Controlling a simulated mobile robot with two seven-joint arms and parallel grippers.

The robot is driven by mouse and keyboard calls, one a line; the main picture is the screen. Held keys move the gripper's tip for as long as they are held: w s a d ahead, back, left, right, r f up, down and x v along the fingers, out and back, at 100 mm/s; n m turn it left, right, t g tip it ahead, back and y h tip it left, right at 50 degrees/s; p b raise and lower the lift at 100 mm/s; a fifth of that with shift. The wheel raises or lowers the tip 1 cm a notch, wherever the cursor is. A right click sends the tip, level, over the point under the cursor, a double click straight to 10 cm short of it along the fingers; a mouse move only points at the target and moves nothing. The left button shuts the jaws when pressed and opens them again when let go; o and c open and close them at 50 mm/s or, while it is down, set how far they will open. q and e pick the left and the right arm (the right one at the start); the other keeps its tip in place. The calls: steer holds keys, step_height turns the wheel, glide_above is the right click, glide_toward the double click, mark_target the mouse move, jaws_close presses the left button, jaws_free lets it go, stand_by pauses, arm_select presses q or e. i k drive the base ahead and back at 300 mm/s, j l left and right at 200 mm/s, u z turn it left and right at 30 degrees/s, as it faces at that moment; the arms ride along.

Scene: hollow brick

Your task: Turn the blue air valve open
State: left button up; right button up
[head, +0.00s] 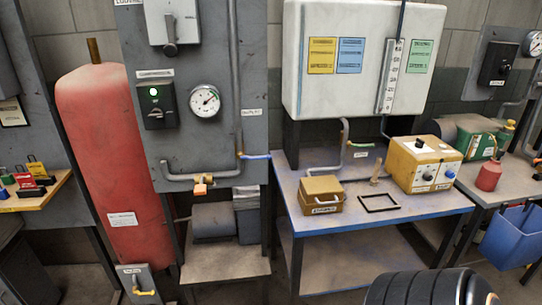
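A small blue lever handle (256,156) sits at the lower right edge of the grey panel, beside a vertical grey pipe. It points to the right, roughly level, from a small brass-coloured fitting. The labels are too small to read, so I cannot tell which one is the air valve. Neither of my grippers is in view, and nothing touches either handle.
The grey panel (221,131) carries a gauge (205,100). An orange-handled valve (201,187) is below. A red tank (112,165) stands left. The table (300,222) holds a yellow control box (423,163) and a small box (322,194). A dark ribbed shape (430,290) fills the bottom right.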

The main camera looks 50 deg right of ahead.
mark_target(255, 158)
steer(key=z, duration=1.4)
